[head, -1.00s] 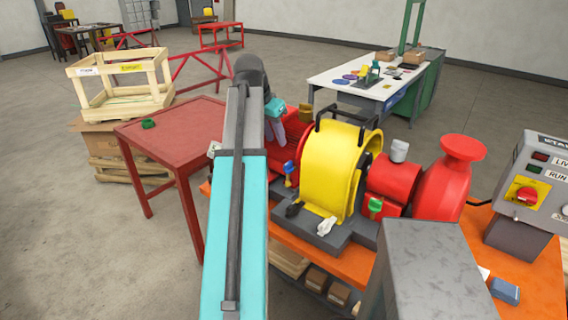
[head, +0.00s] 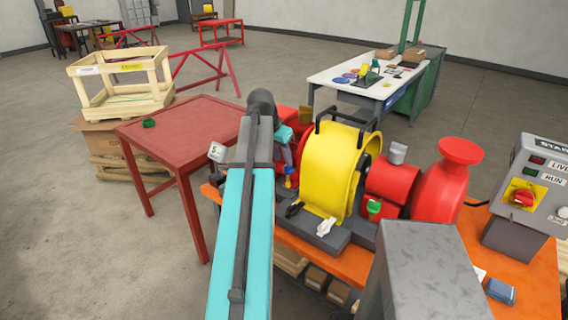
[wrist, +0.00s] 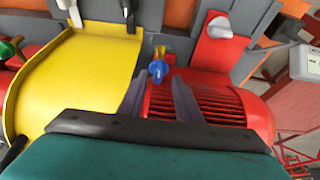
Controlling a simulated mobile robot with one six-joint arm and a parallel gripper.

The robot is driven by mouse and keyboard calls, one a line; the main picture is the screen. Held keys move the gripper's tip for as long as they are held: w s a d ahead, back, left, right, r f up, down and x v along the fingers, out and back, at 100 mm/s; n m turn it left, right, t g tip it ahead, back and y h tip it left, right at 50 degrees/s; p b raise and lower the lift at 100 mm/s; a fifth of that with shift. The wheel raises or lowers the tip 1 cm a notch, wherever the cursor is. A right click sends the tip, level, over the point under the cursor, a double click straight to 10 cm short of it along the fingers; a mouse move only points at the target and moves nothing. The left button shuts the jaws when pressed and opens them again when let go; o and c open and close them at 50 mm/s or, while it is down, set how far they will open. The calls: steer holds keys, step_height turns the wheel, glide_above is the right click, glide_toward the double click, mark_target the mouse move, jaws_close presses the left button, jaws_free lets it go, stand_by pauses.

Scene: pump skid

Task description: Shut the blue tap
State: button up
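The blue tap (wrist: 158,69) shows in the wrist view with a yellow part behind it, between the yellow pump housing and the red finned motor. In the head view the blue tap (head: 289,170) is a small patch beside my arm, partly hidden. My gripper (wrist: 160,92) is open, its two grey fingers apart and pointing toward the tap. The tap appears in line with the gap, just past the fingertips; I cannot tell whether they touch it. In the head view my gripper (head: 285,152) is mostly hidden behind my arm.
The yellow housing (head: 329,170) and red motor (wrist: 200,100) flank the tap closely. Black (head: 294,209), white (head: 325,227) and green (head: 374,207) taps stand nearby. A control box (head: 525,195) is at right. A red table (head: 185,130) stands left.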

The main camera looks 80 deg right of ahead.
mark_target(285, 166)
steer(key=shift+p+x, duration=0.4)
steer(key=shift+x, duration=1.6)
